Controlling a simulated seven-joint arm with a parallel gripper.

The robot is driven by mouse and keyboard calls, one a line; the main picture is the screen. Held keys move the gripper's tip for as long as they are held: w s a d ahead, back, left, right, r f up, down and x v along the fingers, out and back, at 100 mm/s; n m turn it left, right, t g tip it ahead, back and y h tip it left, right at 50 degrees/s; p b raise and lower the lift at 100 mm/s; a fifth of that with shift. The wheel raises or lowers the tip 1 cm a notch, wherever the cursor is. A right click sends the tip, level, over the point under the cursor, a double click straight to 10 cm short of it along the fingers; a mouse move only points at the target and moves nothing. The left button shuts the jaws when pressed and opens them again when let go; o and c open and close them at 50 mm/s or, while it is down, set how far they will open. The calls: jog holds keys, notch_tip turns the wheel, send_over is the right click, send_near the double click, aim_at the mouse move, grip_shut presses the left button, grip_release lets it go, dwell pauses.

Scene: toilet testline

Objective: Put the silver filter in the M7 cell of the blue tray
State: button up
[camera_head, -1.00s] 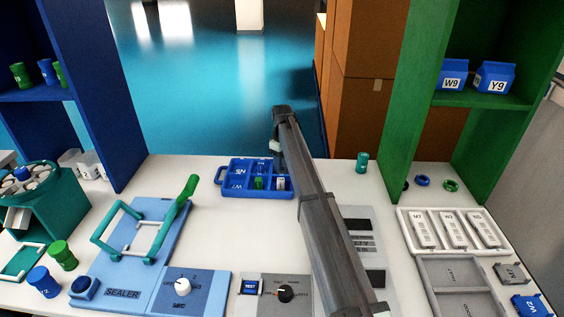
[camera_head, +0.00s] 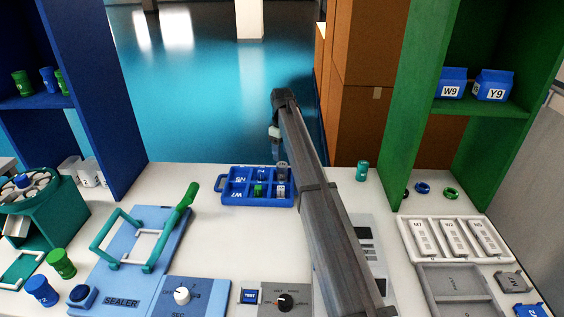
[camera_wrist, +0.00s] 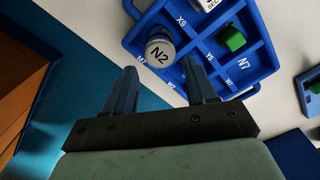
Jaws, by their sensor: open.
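The silver filter (camera_head: 282,171) stands at the far right corner of the blue tray (camera_head: 227,191). In the wrist view its round grey top (camera_wrist: 160,52), marked N2, sits at the tray's corner beside the M7 label (camera_wrist: 142,61) and seems to be in that cell; its base is hidden. The blue tray (camera_wrist: 250,76) also shows labels X9, Y5, W2 and N7. My gripper (camera_wrist: 160,68) is open. Its two fingers are apart from each other, just short of the filter and not closed on it. In the head view my gripper (camera_head: 276,146) is just beyond the tray.
A green block (camera_wrist: 233,39) and a white piece (camera_head: 281,190) occupy other tray cells. A teal canister (camera_head: 362,171) stands right of the tray. The blue sealer with its green handle (camera_head: 181,205) is left and nearer. Shelves stand on both sides.

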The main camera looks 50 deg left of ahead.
jog(key=shift+r, duration=1.75)
